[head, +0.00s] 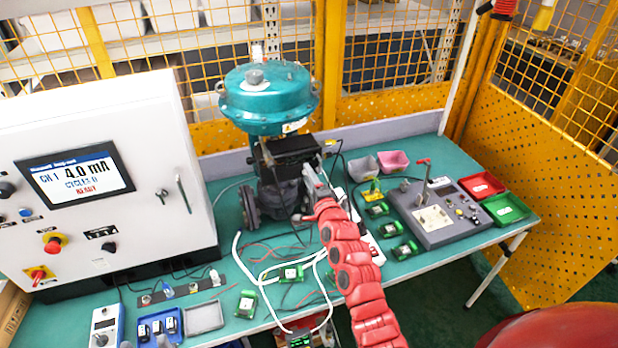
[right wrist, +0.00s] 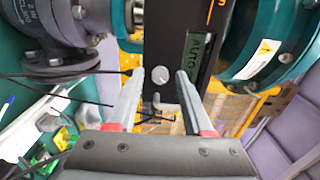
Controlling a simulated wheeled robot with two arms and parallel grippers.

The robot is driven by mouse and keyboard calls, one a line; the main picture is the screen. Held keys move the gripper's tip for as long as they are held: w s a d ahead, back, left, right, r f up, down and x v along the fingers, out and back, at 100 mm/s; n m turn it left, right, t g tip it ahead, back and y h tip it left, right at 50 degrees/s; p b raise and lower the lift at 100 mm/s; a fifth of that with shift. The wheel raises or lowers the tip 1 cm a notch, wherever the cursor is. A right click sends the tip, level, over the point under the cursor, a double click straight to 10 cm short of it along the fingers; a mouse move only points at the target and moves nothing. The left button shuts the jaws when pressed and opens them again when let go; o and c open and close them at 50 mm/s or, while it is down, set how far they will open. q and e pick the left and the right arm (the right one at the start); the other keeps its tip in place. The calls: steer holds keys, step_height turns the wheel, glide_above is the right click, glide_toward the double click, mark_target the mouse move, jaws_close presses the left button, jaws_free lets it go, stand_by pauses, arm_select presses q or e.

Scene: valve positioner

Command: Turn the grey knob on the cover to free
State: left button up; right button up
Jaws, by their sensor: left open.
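The black positioner (head: 292,150) is mounted under the teal actuator (head: 268,98) in the head view. In the right wrist view its dark cover (right wrist: 168,40) carries a small round grey knob (right wrist: 160,75) and a display reading AUTO (right wrist: 192,62). My right gripper (right wrist: 161,76) is open, its two fingertips apart on either side of the knob in the picture. I cannot tell whether they touch the cover. In the head view the right gripper (head: 316,182) is at the right side of the positioner, and the knob is hidden. My left gripper is not in view.
A white control cabinet (head: 95,180) stands at the left. Cables and small green modules (head: 291,273) lie on the bench. A grey test box (head: 438,212) and red (head: 481,185) and green (head: 505,208) trays are at the right. A yellow mesh fence stands behind.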

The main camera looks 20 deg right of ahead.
jaws_close()
steer(key=shift+f+n+b, duration=0.15)
steer(key=shift+n+b, duration=8.85)
steer(key=shift+b, duration=3)
steer(key=shift+o, duration=0.9)
jaws_free()
